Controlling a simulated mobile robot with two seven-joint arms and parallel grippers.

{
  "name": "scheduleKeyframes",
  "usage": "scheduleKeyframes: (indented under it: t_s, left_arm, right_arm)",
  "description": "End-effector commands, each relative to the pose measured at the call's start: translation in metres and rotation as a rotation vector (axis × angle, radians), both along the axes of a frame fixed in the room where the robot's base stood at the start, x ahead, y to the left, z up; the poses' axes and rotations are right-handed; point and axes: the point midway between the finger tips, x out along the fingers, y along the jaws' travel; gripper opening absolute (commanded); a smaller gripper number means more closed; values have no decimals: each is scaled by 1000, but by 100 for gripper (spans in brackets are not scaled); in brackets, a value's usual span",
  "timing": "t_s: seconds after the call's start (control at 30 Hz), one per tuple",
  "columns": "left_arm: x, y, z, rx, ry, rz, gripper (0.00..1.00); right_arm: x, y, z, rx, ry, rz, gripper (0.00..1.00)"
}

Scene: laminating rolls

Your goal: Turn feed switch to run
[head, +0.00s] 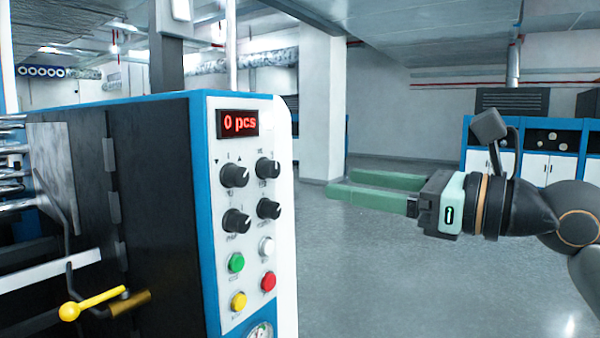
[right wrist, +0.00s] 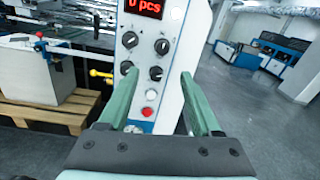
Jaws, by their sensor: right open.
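The control panel (head: 250,185) is the white front of a blue-edged machine, with a red display (head: 238,123) reading "0 pcs". Below it are black rotary knobs: upper left (head: 234,175), upper right (head: 267,168), lower left (head: 236,221) and lower right (head: 269,209). Their labels are too small to read, so I cannot tell which one is the feed switch. My right gripper (head: 337,186) is open and empty, to the right of the panel and apart from it. In the right wrist view its green fingers (right wrist: 160,95) spread in front of the panel. My left gripper is not in view.
Below the knobs are green (head: 236,262), white (head: 266,246), red (head: 268,281) and yellow (head: 238,301) buttons and a gauge (head: 261,331). A yellow-knobbed lever (head: 92,304) sticks out at left. A wooden pallet (right wrist: 60,108) lies left of the machine. Open floor lies right.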

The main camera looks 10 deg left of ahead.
Motion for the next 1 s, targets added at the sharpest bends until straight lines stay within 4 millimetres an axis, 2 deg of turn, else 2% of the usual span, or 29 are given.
scheduleKeyframes:
  t_s: [0.13, 0.23, 0.5, 0.7, 1.0]
  left_arm:
    - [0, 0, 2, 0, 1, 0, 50]
    - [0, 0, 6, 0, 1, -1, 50]
    - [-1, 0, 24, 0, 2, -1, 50]
    - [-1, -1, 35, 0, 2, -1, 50]
    - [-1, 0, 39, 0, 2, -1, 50]
  right_arm:
    - [3, 4, 5, -22, -24, -18, 66]
    - [7, 16, 6, -20, -22, -15, 66]
    - [29, 67, 7, -18, -19, -12, 66]
    - [43, 98, 6, -18, -20, -14, 66]
    - [50, 114, 4, -17, -23, -15, 66]
